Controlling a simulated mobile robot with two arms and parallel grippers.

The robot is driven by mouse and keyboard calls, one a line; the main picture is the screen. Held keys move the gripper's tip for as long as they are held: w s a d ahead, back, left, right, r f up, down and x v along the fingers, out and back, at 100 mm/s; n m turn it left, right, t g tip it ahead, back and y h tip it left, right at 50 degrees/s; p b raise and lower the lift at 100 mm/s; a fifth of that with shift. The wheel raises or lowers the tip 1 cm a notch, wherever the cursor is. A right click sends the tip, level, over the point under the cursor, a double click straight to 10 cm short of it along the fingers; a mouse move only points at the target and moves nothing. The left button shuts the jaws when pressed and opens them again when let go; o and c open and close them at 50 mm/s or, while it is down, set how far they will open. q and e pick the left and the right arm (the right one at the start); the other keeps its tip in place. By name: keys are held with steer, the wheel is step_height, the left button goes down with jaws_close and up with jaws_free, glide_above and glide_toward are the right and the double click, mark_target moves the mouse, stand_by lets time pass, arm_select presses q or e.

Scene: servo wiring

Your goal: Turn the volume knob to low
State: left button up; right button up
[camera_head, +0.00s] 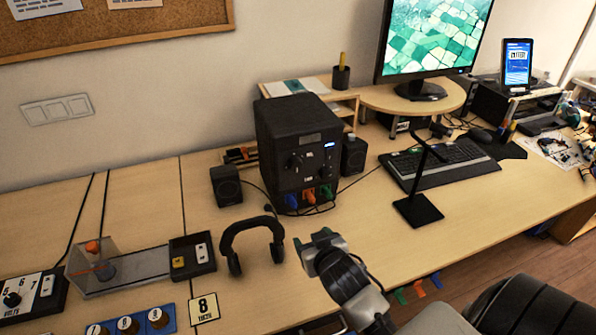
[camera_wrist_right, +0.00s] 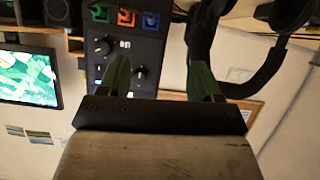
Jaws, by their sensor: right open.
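A black box unit (camera_head: 300,150) stands on the desk between two small speakers, its front carrying knobs and a small lit display. A larger round knob (camera_head: 296,161) is at the left of that front; it also shows in the right wrist view (camera_wrist_right: 103,46). A smaller knob (camera_wrist_right: 140,72) is there too, beside a green fingertip. The labels are too small to read, so I cannot tell which is the volume knob. My right gripper (camera_head: 314,241) is open and empty, in front of the box and apart from it. My left gripper is not in view.
A panel with a numbered dial (camera_head: 12,299) is far left.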

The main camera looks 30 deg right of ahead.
mark_target(297, 167)
steer(key=w+d+r+t+h, duration=0.1)
steer(key=w+d+r+t, duration=0.4)
steer(key=w+r, duration=0.2)
steer(key=shift+m, duration=0.3)
steer(key=x, duration=0.5)
steer(key=p+x, duration=0.1)
steer(key=x, duration=0.4)
steer(key=shift+w+a+f, duration=0.1)
steer(key=shift+a, duration=0.1)
steer(key=shift+c, duration=0.2)
steer(key=c, duration=0.9)
